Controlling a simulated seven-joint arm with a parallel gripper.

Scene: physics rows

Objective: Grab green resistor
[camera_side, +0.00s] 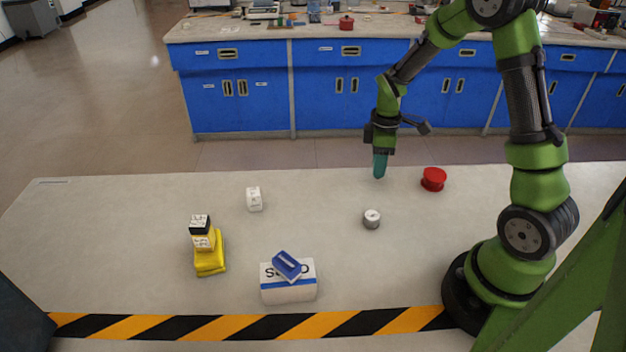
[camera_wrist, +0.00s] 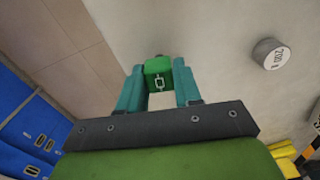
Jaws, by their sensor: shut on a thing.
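The green resistor (camera_wrist: 158,73) is a small green block with a white symbol on its face. In the wrist view it sits between the two teal fingers of my gripper (camera_wrist: 159,82), which is shut on it. In the side view my gripper (camera_side: 380,174) points down near the far edge of the table, left of the red spool. The resistor cannot be made out there, hidden by the fingers. I cannot tell whether it touches the table.
On the table (camera_side: 140,215) are a red spool (camera_side: 433,180), a grey cylinder (camera_side: 372,220), a white block (camera_side: 254,200), a yellow piece (camera_side: 210,262) under a black-topped block (camera_side: 201,235), and a white box (camera_side: 288,288) bearing a blue part (camera_side: 287,265). The table's left is clear.

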